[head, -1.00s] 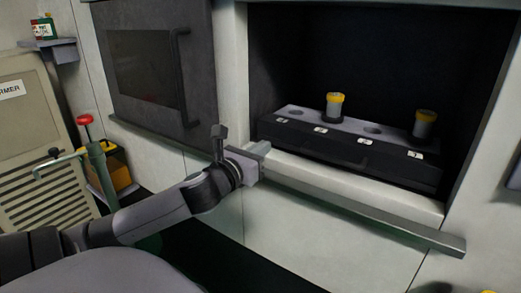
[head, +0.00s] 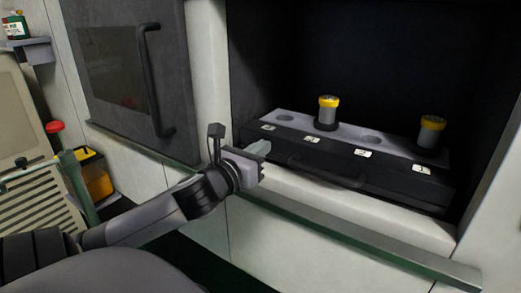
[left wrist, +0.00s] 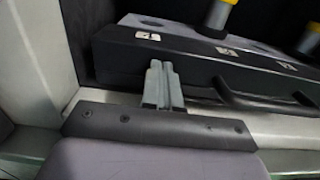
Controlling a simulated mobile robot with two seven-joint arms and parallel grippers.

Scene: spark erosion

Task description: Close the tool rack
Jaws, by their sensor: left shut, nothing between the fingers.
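The tool rack (head: 280,137) is a dark drawer-like block inside the dark recess of the machine. It has numbered white labels on its front edge, a grey top with round holes, and a dark bar handle (head: 325,172) on its front. Two yellow-capped grey tools (head: 328,112) (head: 431,134) stand upright in it. My left gripper (head: 276,151) is shut and empty, at the left part of the rack's front. In the left wrist view its fingers (left wrist: 164,68) point at the rack front, left of the handle (left wrist: 262,98); I cannot tell whether they touch. My right gripper is not in view.
A pale sill and a metal rail (head: 350,245) run below the recess. A grey door (head: 125,75) with a dark vertical handle stands open or shut at left, I cannot tell.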

